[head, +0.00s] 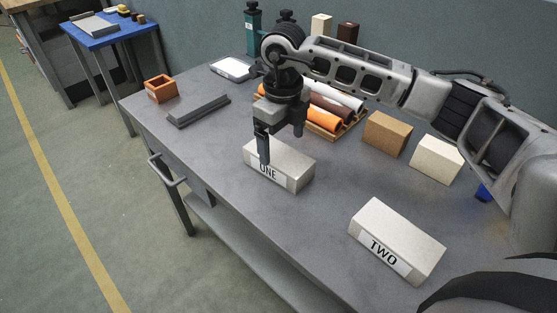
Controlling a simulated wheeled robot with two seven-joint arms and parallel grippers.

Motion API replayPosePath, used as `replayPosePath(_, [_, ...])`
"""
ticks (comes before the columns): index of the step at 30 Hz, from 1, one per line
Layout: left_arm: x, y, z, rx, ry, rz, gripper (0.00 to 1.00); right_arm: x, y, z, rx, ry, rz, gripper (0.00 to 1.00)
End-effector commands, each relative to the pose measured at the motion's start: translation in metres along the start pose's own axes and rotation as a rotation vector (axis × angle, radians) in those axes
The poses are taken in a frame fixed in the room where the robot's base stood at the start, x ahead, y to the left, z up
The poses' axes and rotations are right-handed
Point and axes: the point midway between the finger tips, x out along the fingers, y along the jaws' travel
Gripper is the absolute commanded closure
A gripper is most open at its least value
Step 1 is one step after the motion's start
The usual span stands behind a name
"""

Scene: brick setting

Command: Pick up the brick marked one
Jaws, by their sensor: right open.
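The brick marked ONE (296,176) is pale grey and lies on the grey workbench, its white label facing front-left. My right gripper (281,148) points down over its left part, with its jaws open. The near finger overlaps the label's top edge in the picture; the other finger is towards the far side of the brick. I cannot tell whether either finger touches it. A like brick marked TWO (398,238) lies nearer, to the right. My left gripper is out of view.
The workbench (250,225) is clear between the two bricks. Behind my right gripper are rolls (328,115) in a wooden tray. A tan block (387,135) and a cream block (436,160) stand at right. A grey bar (199,110) and an orange open box (160,90) lie at left.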

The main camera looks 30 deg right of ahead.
Motion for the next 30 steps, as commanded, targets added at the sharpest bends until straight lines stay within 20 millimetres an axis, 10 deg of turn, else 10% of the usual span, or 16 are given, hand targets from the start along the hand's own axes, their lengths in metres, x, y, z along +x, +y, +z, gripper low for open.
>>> replayPosePath(21, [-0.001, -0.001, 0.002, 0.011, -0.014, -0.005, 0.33, 0.054, 0.002, 0.004, 0.000, 0.000, 0.001, 0.11])
replayPosePath(28, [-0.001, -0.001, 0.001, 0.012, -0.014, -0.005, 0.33, 0.054, 0.002, 0.004, 0.000, -0.001, 0.001, 0.71])
replayPosePath(30, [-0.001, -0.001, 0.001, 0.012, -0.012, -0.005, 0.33, 0.053, 0.001, 0.004, 0.000, -0.003, 0.001, 0.71])
